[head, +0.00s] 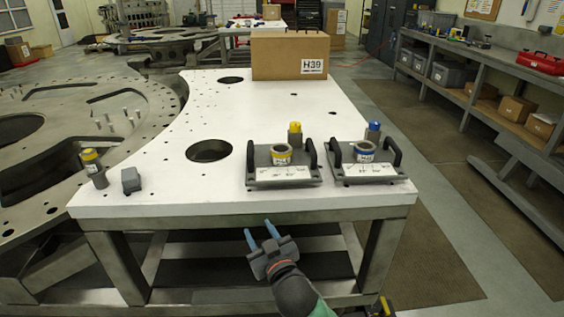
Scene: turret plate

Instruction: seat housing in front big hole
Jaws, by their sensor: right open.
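The white turret plate (160,160) has a front big hole (209,150), which is empty and dark. A second, smaller-looking hole (230,80) lies farther back. Two ring-shaped parts that look like housings sit on grey handled trays: one with a yellow band (281,155) and one with a blue band (364,152). Which one the task means I cannot tell. My right gripper (258,228) is in front of the plate's near edge, below its top, with its blue-tipped fingers apart and nothing between them. My left gripper is not in view.
A yellow-topped cylinder (295,133) and a blue-topped one (373,131) stand behind the rings. A cardboard box (290,56) marked H39 stands at the back. Another yellow-topped cylinder (93,167) and a small grey block (131,180) are at the left. The plate's middle is clear.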

